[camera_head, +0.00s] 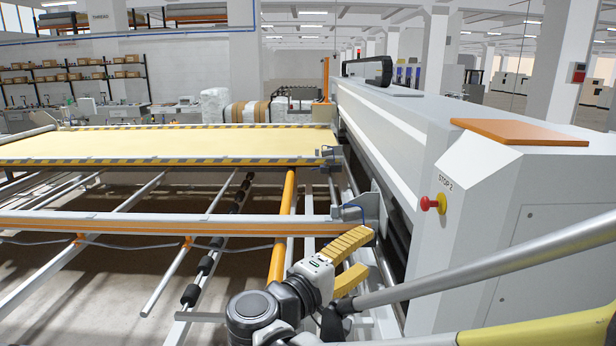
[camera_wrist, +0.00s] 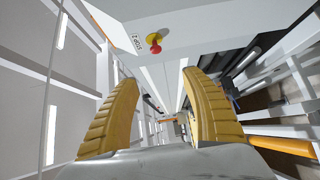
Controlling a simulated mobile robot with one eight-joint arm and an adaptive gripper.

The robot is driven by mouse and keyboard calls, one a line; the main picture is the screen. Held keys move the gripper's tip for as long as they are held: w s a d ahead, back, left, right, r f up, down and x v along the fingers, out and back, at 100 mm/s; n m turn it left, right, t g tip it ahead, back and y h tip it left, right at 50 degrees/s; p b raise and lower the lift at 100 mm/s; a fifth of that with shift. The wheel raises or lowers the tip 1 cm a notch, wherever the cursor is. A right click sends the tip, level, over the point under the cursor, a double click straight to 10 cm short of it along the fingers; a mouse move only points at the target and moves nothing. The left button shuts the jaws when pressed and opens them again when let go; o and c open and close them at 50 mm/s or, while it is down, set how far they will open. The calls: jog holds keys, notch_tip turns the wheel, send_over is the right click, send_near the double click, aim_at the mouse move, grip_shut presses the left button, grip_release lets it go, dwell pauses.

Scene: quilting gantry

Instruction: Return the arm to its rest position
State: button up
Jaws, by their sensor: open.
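My gripper (camera_head: 355,262) has two yellow ribbed fingers. In the head view it is at the lower middle, in front of the machine's rail end and left of the white cabinet. The fingers are spread apart with nothing between them. In the wrist view my gripper (camera_wrist: 160,110) also shows open and empty, one finger on each side. My arm comes in from the lower right, and part of its links lies beyond the bottom edge.
A white cabinet (camera_head: 540,240) with a red stop button (camera_head: 434,203) stands right of my gripper; the button (camera_wrist: 154,43) also shows in the wrist view. An orange-edged rail (camera_head: 180,226) and a yellow quilting bed (camera_head: 160,143) lie to the left. Rods and a roller run below.

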jog(key=d+f+m+g+y+b, duration=0.1)
jog(key=d+f+g+y+b, duration=0.15)
jog(key=d+f, duration=0.5)
jog(key=s+d+f+m+g+y+b, duration=0.3)
jog(key=s+d+f+b, duration=0.3)
jog(key=f, duration=0.5)
jog(key=s+a+f+m+y+b, duration=0.3)
jog(key=s+f+m+y+b, duration=0.2)
jog(key=s+f, duration=0.4)
jog(key=shift+s+a+f+y+b, duration=0.35)
jog(key=shift+s+y+b, duration=0.35)
jog(key=shift+s+y, duration=0.2)
